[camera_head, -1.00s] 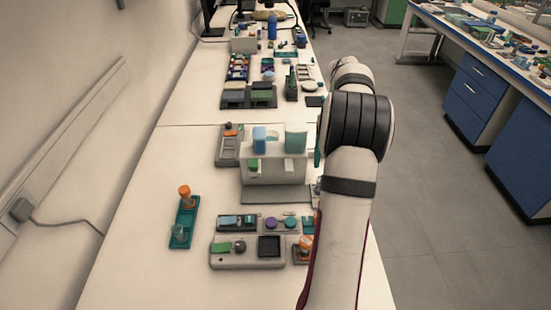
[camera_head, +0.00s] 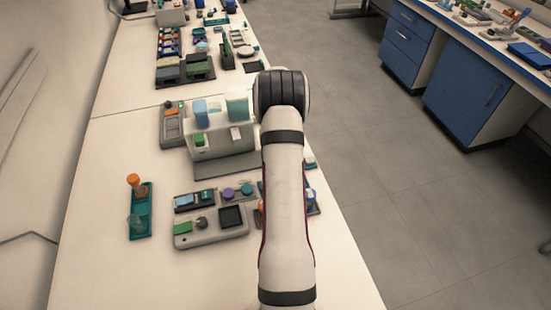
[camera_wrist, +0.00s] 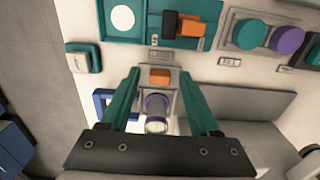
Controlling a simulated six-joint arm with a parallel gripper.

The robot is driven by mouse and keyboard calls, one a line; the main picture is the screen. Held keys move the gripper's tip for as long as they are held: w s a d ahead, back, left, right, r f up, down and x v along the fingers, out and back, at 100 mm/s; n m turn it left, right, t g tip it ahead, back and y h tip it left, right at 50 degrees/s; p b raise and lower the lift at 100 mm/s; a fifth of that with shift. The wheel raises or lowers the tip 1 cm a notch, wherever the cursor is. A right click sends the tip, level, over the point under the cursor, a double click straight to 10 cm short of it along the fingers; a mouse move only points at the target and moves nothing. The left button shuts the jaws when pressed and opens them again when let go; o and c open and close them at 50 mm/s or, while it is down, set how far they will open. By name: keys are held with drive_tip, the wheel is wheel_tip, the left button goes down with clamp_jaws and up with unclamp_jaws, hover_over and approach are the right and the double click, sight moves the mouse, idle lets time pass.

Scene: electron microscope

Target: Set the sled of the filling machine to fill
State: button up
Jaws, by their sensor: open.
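The filling machine (camera_head: 222,146) is likely the pale box in the middle of the bench, with a blue and a pale teal container on top. A green block (camera_head: 199,140) and a whitish block sit on its front. I cannot tell for sure which part is the sled. In the wrist view my gripper (camera_wrist: 158,80) is open, its two teal fingers pointing away from the camera. Between them in the picture are a clear cylinder with purple bands (camera_wrist: 157,112) and an orange block (camera_wrist: 159,76) on a pale fitting. Contact is not visible. My arm hides the gripper in the head view.
A grey box with a dark square panel (camera_head: 211,227) and a teal stand with an orange-topped piece (camera_head: 139,211) are in front. In the wrist view, a teal tray (camera_wrist: 146,51) and two round caps lie above the fingers. The bench's right edge is close to my arm.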

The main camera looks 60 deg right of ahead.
drive_tip(key=shift+c, duration=0.3)
clamp_jaws()
idle(1.0)
